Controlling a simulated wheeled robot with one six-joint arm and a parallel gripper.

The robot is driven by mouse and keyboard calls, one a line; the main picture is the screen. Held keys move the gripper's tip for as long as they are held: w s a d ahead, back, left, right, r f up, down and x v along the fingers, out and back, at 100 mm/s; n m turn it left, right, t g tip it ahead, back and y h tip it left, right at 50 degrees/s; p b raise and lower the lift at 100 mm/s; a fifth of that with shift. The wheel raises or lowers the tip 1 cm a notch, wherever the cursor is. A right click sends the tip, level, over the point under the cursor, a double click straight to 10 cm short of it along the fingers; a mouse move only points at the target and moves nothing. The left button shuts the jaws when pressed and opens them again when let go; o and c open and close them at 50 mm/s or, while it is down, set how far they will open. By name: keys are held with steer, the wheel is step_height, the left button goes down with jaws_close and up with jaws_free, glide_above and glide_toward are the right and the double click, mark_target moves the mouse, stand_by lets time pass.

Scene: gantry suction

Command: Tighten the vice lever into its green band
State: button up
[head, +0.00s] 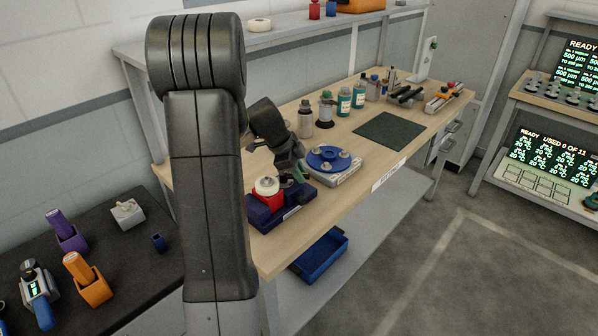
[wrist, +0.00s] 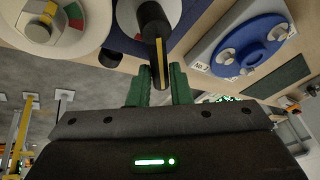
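The vice lever (wrist: 157,45) is a black bar with a yellow stripe, running from a pale round hub at the top of the wrist view. A round cream dial (wrist: 70,40) with green, red and yellow bands is at the upper left, partly cut off. In the head view my gripper (head: 297,174) is beside a dark blue base (head: 283,211) with a red and white part on it. The lever's pointing against the green band cannot be read there.
A blue round plate (head: 328,158) with pale knobs sits on a grey block just right of my gripper. Bottles (head: 344,103) stand behind it. A dark green mat (head: 390,130) lies farther along the bench. A blue bin (head: 320,255) is on the shelf below.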

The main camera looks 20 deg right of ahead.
jaws_close()
steer(key=shift+f+b, duration=0.15)
steer(key=shift+b, duration=0.2)
steer(key=shift+f+b, duration=0.1)
steer(key=shift+b, duration=0.4)
steer(key=shift+s+a+m+g+b, duration=0.1)
steer(key=shift+s+m+g+b, duration=0.15)
steer(key=shift+m+b, duration=0.55)
steer(key=shift+a+r+g+b, duration=0.1)
steer(key=shift+r+g+b, duration=0.15)
steer(key=shift+b, duration=0.3)
